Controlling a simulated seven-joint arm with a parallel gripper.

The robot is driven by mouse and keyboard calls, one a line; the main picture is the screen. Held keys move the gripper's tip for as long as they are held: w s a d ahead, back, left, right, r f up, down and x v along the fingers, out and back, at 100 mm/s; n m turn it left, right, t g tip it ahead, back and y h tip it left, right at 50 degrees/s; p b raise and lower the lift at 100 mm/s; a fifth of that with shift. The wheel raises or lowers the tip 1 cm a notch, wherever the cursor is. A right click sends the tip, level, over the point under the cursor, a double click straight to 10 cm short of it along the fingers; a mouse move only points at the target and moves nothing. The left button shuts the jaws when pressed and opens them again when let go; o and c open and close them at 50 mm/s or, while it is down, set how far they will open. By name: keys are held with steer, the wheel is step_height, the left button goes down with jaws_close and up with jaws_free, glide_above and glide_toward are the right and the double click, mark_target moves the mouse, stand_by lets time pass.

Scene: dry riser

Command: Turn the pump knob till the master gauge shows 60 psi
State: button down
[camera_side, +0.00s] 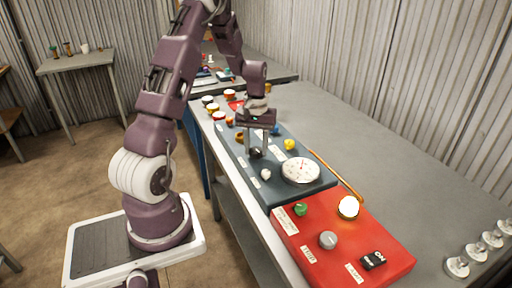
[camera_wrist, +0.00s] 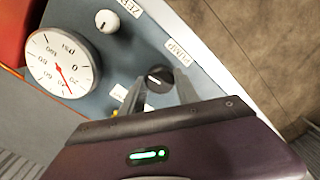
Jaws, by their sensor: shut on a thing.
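The black pump knob (camera_wrist: 158,79) sits on the blue-grey panel beside a label reading PUMP. It also shows as a dark knob under my fingers in the side view (camera_side: 256,153). My gripper (camera_wrist: 160,90) points down over it, shut on the knob with a finger on either side. The master gauge (camera_wrist: 62,62) is a round white dial marked psi, left of the knob in the wrist view. Its red needle points near the 20 mark, though the small figures are hard to read. In the side view the gauge (camera_side: 300,170) is right of my gripper.
A white knob (camera_wrist: 107,21) with a partly cut-off label stands near the gauge. A yellow knob (camera_side: 290,144) is behind my gripper. A red panel (camera_side: 340,245) with a lit lamp (camera_side: 348,207) adjoins at the front. The grey bench behind is mostly clear.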

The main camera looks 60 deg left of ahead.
mark_target(256, 149)
steer(key=m, duration=0.4)
steer(key=shift+m, duration=2.3)
steer(key=c, duration=0.9)
jaws_free()
step_height(256, 149, up, 7)
steer(key=shift+r, duration=0.1)
